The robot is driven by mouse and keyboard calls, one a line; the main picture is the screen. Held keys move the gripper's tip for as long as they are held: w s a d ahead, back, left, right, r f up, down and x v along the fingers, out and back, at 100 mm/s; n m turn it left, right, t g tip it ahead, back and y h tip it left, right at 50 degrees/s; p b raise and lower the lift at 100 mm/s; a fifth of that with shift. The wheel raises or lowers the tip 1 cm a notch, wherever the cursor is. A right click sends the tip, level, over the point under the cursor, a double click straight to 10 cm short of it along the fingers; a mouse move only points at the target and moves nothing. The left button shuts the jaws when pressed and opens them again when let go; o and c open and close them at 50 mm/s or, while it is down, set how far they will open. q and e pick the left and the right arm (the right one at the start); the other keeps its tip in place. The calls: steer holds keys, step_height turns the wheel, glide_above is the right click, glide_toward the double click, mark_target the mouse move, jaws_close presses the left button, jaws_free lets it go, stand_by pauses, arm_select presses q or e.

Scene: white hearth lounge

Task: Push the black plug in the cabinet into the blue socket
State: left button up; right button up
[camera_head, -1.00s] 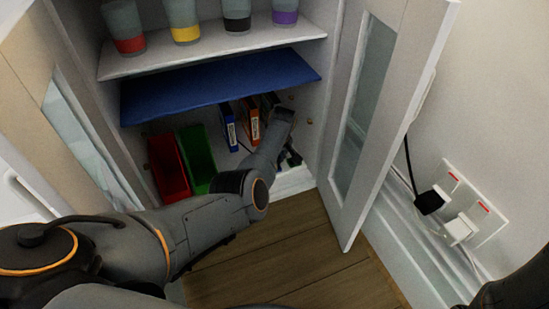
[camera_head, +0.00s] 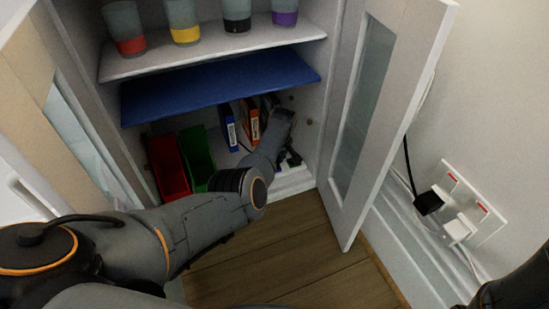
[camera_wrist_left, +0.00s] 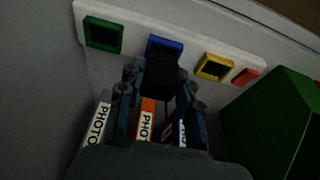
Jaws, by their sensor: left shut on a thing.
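My left gripper (camera_wrist_left: 161,92) is shut on the black plug (camera_wrist_left: 160,77) in the left wrist view. The plug is at the blue socket (camera_wrist_left: 165,43) and covers most of its opening; only its blue upper rim shows. I cannot tell how deep the plug sits. The white socket strip (camera_wrist_left: 130,28) also has a green socket (camera_wrist_left: 103,33), a yellow socket (camera_wrist_left: 214,67) and a red one (camera_wrist_left: 246,76). In the head view, my left gripper (camera_head: 288,160) is low inside the open cabinet, partly hidden by its own wrist. My right gripper is out of view.
A red bin (camera_head: 168,165) and a green bin (camera_head: 197,155) stand left of my left forearm. Binders (camera_head: 250,120) stand behind it, under a blue shelf (camera_head: 220,86). The open cabinet door (camera_head: 385,110) is at the right. A wall outlet (camera_head: 480,203) holds other plugs.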

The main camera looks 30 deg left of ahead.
arm_select(q)
steer(key=shift+f+b, duration=0.85)
steer(key=shift+f, duration=0.15)
steer(key=o, duration=1.2)
steer(key=shift+r, duration=0.1)
steer(key=shift+o, duration=0.2)
